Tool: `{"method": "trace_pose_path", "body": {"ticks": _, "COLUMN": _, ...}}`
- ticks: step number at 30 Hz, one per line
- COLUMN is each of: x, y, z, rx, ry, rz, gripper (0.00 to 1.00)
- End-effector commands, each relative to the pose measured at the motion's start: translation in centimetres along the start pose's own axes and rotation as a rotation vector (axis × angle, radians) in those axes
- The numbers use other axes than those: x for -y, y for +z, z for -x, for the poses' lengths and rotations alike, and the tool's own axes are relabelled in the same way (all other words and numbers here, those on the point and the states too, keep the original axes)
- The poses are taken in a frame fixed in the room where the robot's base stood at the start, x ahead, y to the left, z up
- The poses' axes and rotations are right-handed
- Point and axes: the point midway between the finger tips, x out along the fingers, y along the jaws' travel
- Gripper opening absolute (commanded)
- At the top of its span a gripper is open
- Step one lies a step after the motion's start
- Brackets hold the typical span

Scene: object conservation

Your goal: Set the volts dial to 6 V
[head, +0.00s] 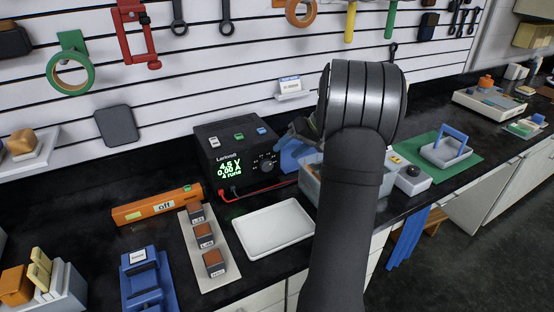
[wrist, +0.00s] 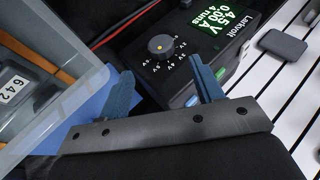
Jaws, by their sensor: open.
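The black Larkvolt power supply (head: 237,158) stands on the bench against the slatted wall. Its green display (head: 230,170) reads 4.5 V, 0.00 A and 4 runs. The round volts dial (head: 268,165) is on the right of its front face. In the wrist view the dial (wrist: 162,47) shows a pale pointer dot and printed voltage marks around it. My gripper (wrist: 162,68) is open and empty, with its blue fingers apart and the dial beyond the gap between them. In the head view my gripper (head: 291,137) is beside the supply's right side, partly hidden by my arm.
A clear bin (head: 311,185) stands right of the supply, close to the gripper. A red lead (head: 262,191) runs along its front. A white tray (head: 267,229), an orange unit marked off (head: 157,206) and a strip with brown blocks (head: 204,234) lie in front.

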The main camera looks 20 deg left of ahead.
Motion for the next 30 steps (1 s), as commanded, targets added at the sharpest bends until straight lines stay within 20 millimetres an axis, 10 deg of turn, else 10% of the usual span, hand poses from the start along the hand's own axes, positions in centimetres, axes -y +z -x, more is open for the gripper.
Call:
{"method": "trace_pose_path", "body": {"ticks": 12, "x": 0.0, "y": 0.0, "z": 7.7, "rx": -0.001, "ry": 0.000, "rz": 0.000, "gripper": 0.60}}
{"method": "trace_pose_path", "body": {"ticks": 30, "x": 0.7, "y": 1.1, "z": 6.4, "rx": -0.014, "ry": -0.092, "rz": -0.054, "gripper": 0.60}}
